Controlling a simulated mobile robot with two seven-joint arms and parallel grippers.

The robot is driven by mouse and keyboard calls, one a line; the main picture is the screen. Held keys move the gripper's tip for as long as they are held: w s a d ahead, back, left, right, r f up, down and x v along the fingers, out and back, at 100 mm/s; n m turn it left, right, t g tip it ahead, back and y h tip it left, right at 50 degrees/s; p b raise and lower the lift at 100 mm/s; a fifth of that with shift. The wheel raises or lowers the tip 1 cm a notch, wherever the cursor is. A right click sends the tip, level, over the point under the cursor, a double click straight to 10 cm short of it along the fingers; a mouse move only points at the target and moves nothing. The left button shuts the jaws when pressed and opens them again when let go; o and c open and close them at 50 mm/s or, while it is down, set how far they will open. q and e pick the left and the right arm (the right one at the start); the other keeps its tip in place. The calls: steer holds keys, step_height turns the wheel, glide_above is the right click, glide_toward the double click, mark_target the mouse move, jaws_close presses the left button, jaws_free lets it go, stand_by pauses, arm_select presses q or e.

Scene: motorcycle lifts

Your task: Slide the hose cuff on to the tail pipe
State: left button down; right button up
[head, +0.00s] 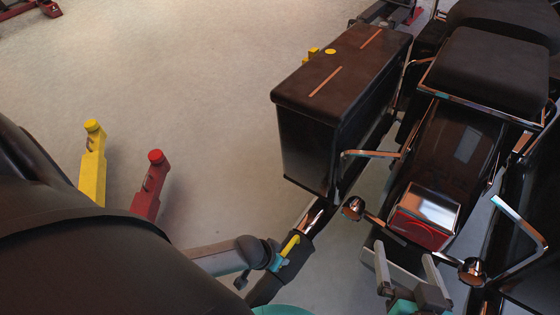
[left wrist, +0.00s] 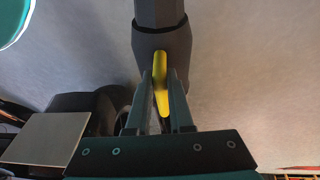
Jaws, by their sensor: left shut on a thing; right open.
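The chrome tail pipe (head: 313,214) points down and left from under the motorcycle's black side case. The dark hose cuff (head: 296,262) lies in line with it, and its upper end meets the pipe's end in the picture. I cannot tell whether it is around the pipe. My left gripper (head: 281,257) is shut on the cuff's yellow handle (head: 291,245). In the left wrist view the handle (left wrist: 161,88) sits between both fingers, with the cuff (left wrist: 161,45) just beyond. My right gripper (head: 404,254) is open and empty below the rear light.
The black side case (head: 335,90) overhangs the pipe. Chrome-stalked indicators (head: 352,208) and the red rear light (head: 420,230) are close to my right gripper. A yellow post (head: 93,165) and a red post (head: 149,186) stand at left.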

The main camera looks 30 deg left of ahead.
arm_select(q)
steer(key=shift+w, duration=0.2)
steer(key=c, duration=0.7)
jaws_free()
steer(key=shift+s, duration=0.1)
